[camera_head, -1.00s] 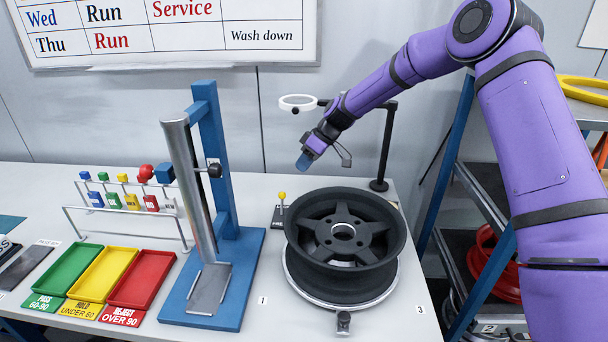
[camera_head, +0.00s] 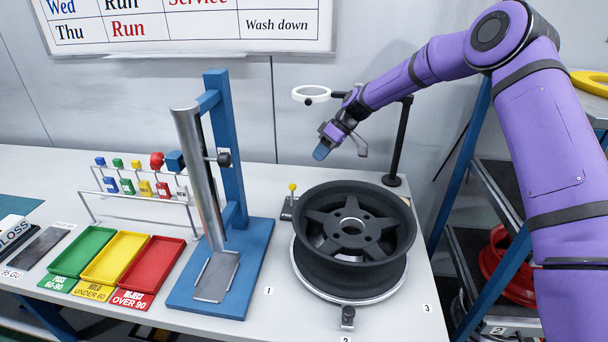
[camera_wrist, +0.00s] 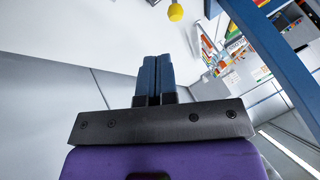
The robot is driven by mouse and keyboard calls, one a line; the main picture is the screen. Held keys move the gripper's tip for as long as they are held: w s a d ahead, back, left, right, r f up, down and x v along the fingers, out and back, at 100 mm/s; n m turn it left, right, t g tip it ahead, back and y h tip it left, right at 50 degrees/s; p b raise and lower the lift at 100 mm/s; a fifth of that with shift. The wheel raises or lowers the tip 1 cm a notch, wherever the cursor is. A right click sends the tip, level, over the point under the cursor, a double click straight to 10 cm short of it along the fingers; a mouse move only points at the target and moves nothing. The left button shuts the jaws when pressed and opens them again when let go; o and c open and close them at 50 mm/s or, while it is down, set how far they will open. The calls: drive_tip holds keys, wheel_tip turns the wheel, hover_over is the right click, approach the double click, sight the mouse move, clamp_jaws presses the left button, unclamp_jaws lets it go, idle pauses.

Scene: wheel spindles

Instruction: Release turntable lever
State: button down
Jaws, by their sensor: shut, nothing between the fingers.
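The turntable (camera_head: 315,289) carries a dark five-spoke wheel (camera_head: 350,278) lying flat on it, on the white table. A small lever with a yellow knob (camera_head: 292,187) stands upright from a dark base at the turntable's back left. In the wrist view a yellow knob (camera_wrist: 175,12) shows at the top, beyond the fingertips. My gripper (camera_head: 321,152) hangs in the air above and behind the wheel, up and to the right of the knob and apart from it. Its blue fingers (camera_wrist: 153,78) are shut together and empty.
A magnifier lamp (camera_head: 402,140) on a black post stands behind the wheel. A blue stand with a metal tube (camera_head: 195,165) is to the left. Green, yellow and red trays (camera_head: 147,268) lie farther left. A blue-framed shelf (camera_head: 462,155) stands at right.

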sight(292, 195)
drive_tip(key=shift+f, duration=0.2)
drive_tip(key=x, duration=1)
drive_tip(key=shift+r, duration=0.1)
idle(0.4)
drive_tip(key=shift+s+r+t, duration=0.4)
drive_tip(key=shift+s+t, duration=0.1)
drive_tip(key=shift+s, duration=0.05)
drive_tip(key=shift+s+a+r, duration=0.15)
drive_tip(key=shift+s+r, duration=0.05)
drive_tip(key=shift+s, duration=0.2)
drive_tip(key=shift+r, duration=0.1)
drive_tip(key=shift+r, duration=0.7)
drive_tip(key=shift+r, duration=0.1)
